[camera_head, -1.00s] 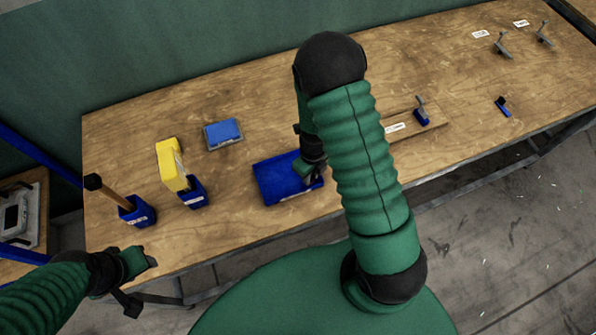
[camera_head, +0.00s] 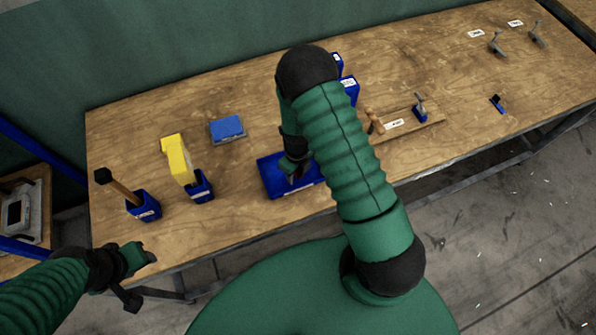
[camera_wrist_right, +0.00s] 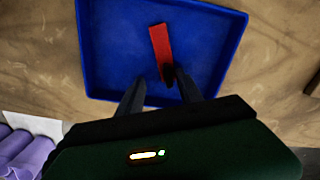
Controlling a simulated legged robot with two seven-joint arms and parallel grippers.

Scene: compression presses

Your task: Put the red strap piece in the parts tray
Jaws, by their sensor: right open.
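The parts tray (camera_head: 273,180) is a shallow blue tray near the table's front edge, partly hidden by my right arm in the head view. In the right wrist view, the tray (camera_wrist_right: 92,62) fills the upper middle. The red strap piece (camera_wrist_right: 160,46) lies within the tray's outline and appears to rest on its floor; its lower end is dark. My right gripper (camera_wrist_right: 161,88) is open, its fingers spread on either side of the strap's lower end. In the head view, the right gripper (camera_head: 294,172) is over the tray. My left gripper (camera_head: 142,262) hangs by the table's front left edge; its jaws are unclear.
A blue bin with a wooden-handled tool (camera_head: 122,190), a yellow object in a blue bin (camera_head: 179,160) and a blue box (camera_head: 227,128) stand left of the tray. Blue bins (camera_head: 349,90) stand behind my right arm. A wooden board (camera_head: 425,118) lies to the right. Purple cylinders (camera_wrist_right: 20,150) show lower left.

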